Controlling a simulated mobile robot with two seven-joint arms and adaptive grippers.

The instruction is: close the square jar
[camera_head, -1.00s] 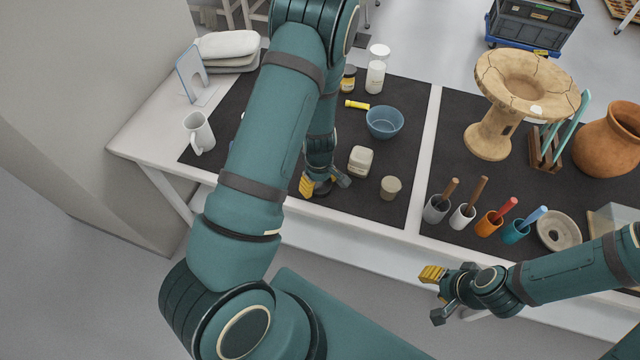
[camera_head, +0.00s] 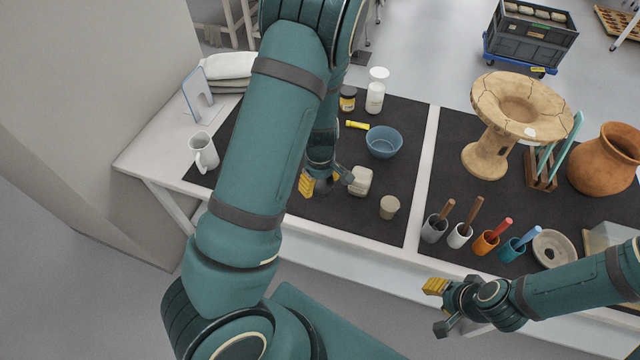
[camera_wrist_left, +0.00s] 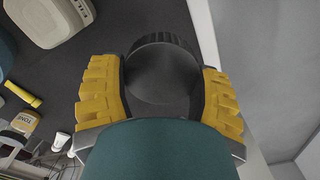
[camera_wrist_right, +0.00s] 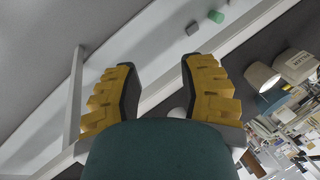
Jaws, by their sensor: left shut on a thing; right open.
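The square jar (camera_head: 360,181) is a cream container with rounded corners on the dark mat in the head view. It also shows at the upper left of the left wrist view (camera_wrist_left: 48,22), partly cut off by the frame. My left gripper (camera_head: 323,186) is just left of the jar. In the left wrist view its yellow fingers are shut on a round black lid (camera_wrist_left: 162,72) with a ribbed edge, apart from the jar. My right gripper (camera_head: 438,308) is open and empty in front of the table's front edge. My left arm hides part of the mat.
A small beige jar (camera_head: 389,207) stands right of the square jar, and a blue bowl (camera_head: 383,142) behind it. A mug (camera_head: 203,152) is left of my arm.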

